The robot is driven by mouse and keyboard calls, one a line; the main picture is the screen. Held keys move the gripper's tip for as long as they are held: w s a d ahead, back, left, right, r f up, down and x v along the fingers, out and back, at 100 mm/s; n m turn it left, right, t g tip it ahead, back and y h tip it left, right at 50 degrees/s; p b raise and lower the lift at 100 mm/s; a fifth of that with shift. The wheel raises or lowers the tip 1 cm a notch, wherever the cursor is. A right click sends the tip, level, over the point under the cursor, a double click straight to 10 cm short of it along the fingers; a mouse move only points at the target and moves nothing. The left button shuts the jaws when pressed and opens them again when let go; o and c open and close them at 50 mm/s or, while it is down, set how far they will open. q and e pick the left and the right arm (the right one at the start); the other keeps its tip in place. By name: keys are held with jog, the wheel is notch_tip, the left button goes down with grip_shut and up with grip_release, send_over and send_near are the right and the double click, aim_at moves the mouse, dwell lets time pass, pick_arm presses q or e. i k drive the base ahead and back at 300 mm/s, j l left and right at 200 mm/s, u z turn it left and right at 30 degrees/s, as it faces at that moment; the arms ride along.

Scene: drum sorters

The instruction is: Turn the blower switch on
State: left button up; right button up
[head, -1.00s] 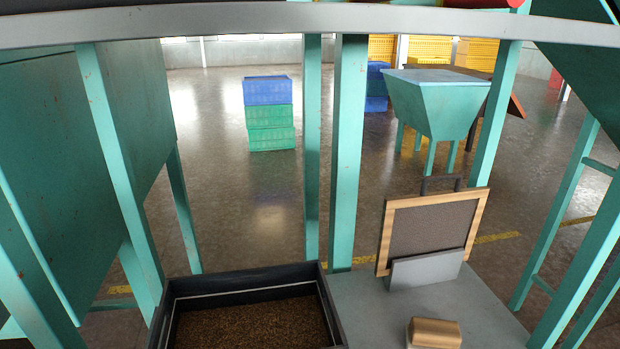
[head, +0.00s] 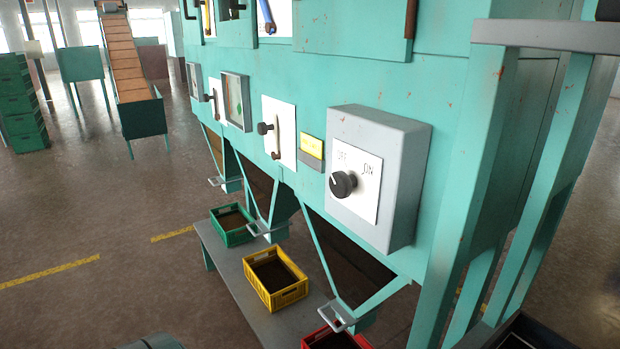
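A switch box (head: 408,190), grey and mounted on the green machine's front panel, is right of centre in the head view. Its white plate (head: 362,205) carries the words OFF at upper left and ON at upper right. A round black knob (head: 343,184) sits on the plate below the words. A small pale mark shows on the knob's left side, away from ON. Nothing touches the knob. Neither of my grippers is in view.
A yellow label (head: 311,146) and a white plate with a handle (head: 279,130) are left of the box. A grey bench (head: 240,290) below holds green (head: 232,238), yellow (head: 276,298) and red crates. Green legs (head: 470,230) stand at right.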

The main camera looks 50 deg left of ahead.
aim_at(341, 184)
jog(key=u, duration=1.3)
